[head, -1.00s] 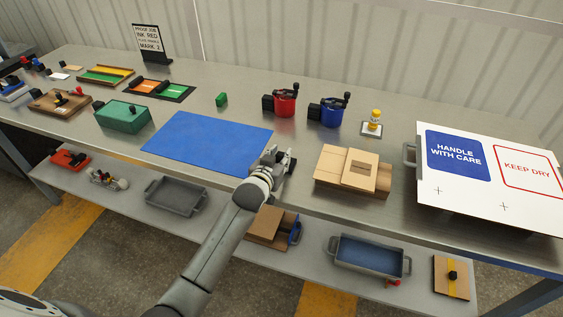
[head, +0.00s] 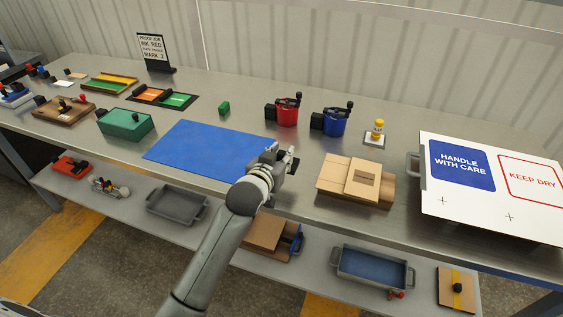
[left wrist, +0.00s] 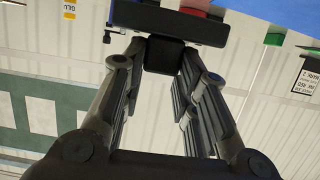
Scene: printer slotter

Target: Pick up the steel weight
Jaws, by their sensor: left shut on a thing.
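My left gripper (head: 284,163) is above the bench's front part, just right of the blue mat (head: 212,150). It is shut on a dark block, the steel weight (head: 293,164), which is mostly hidden by the gripper in the head view. In the left wrist view the steel weight (left wrist: 168,24) shows as a wide dark slab with a squarish dark knob between the fingers (left wrist: 164,56). I cannot tell how far its base is from the bench. My right gripper is not in view.
A stack of brown boards (head: 356,180) lies right of the gripper, with a large printed white board (head: 488,222) beyond it. Red (head: 287,112) and blue (head: 335,122) pots stand behind. The lower shelf holds trays, including a grey one (head: 177,205).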

